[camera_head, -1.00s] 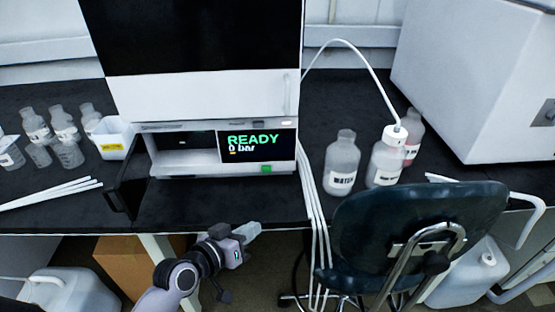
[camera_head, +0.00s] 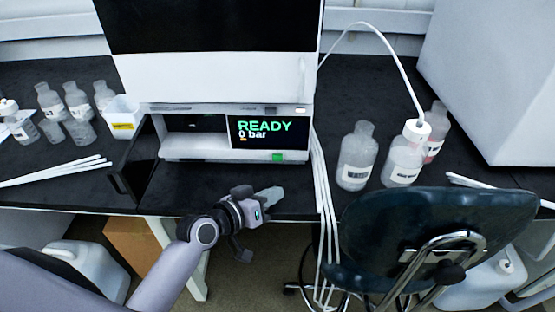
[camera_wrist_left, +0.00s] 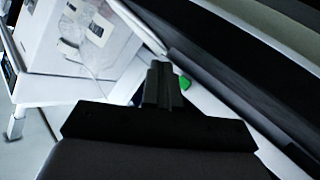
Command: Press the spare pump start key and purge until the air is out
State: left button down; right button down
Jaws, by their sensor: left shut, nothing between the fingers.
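In the left wrist view the green key (camera_wrist_left: 185,82) shows just right of the fingertips. My left gripper (camera_head: 270,196) is shut and empty, in front of the unit near the bench's front edge, below the key in the head view and apart from it. It also shows in the left wrist view (camera_wrist_left: 161,75). My right gripper is not in view.
White tubes (camera_head: 322,190) hang over the bench edge right of the gripper. A water bottle (camera_head: 357,158) and a capped bottle (camera_head: 405,155) stand to the right. A dark chair (camera_head: 435,225) stands in front. An open door (camera_head: 133,170) is at the unit's left.

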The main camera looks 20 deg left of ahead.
aim_at(277, 158)
pick_arm(q)
jog(key=w+b, duration=0.1)
jog(key=w, duration=0.1)
jog(key=w+a+b, duration=0.1)
jog(key=w, duration=0.1)
jog(key=w+b, duration=0.1)
jog(key=w, duration=0.1)
jog(key=shift+w+a, duration=0.25)
jog(key=shift+a, duration=0.15)
jog(key=shift+w+a, duration=0.1)
jog(key=shift+w, duration=0.35)
dwell(1.2)
jog(key=shift+w+a, duration=0.15)
jog(key=shift+w, duration=0.25)
